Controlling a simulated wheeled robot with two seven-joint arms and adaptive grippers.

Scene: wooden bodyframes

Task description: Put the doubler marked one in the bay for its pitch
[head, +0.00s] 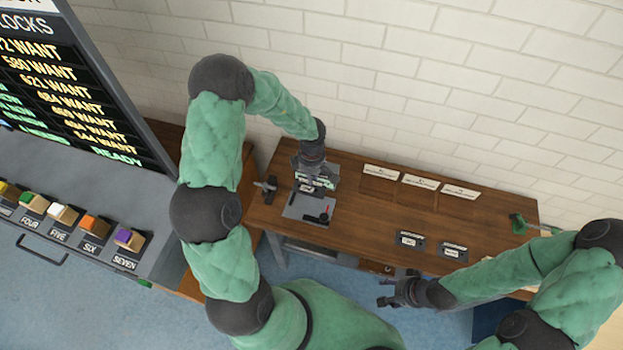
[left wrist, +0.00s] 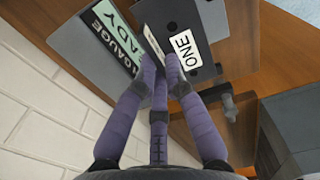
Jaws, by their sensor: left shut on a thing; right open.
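My left gripper (head: 312,184) is over the gauge at the left end of the wooden table. In the left wrist view its fingers (left wrist: 168,66) are closed on the dark doubler marked ONE (left wrist: 203,48), whose white label faces the camera. The gauge display (left wrist: 112,35), with the words GAUGE and READY, is beside it. Whether the doubler touches the gauge is unclear. My right gripper (head: 388,291) is open and empty in front of the table.
Two dark labelled doublers (head: 409,240), (head: 452,249) lie near the table's front edge. A grey plate (head: 296,208) with a black and red part is at the left. A board with coloured blocks stands far left. The table middle (head: 365,215) is clear. A brick wall is behind.

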